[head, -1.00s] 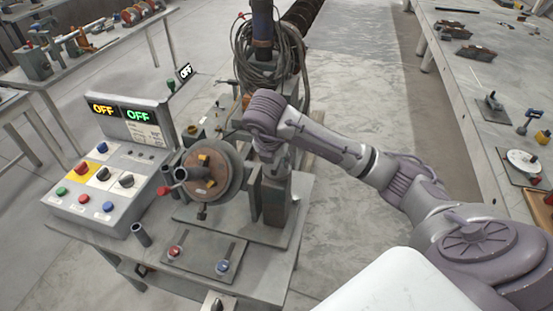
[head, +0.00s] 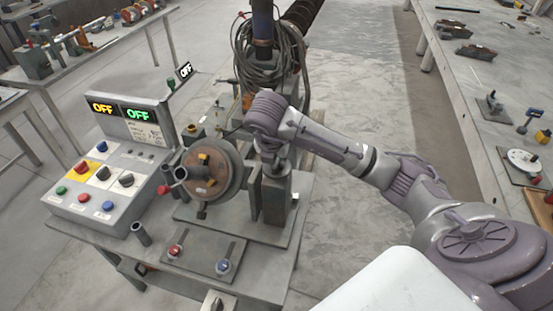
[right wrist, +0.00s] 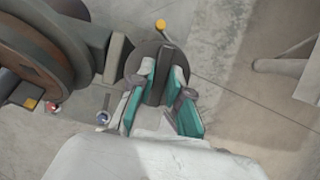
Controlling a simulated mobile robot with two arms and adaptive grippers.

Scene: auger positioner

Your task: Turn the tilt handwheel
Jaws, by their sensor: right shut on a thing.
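In the right wrist view the tilt handwheel (right wrist: 160,56) is a dark round wheel with a yellow knob (right wrist: 160,24) on its rim, at the top of the picture. My right gripper (right wrist: 162,88), with teal finger pads, reaches to the wheel and is shut on its dark middle part, one finger on each side. In the head view my right wrist hangs over the machine, and the gripper's grip on the wheel is hard to make out there. My left gripper is in neither view.
A large disc (head: 208,178) on the machine stands left of my wrist. A control box (head: 115,180) with two OFF displays sits on the bench further left. A plate (head: 205,252) with red and blue knobs lies in front. Open floor lies right of the bench.

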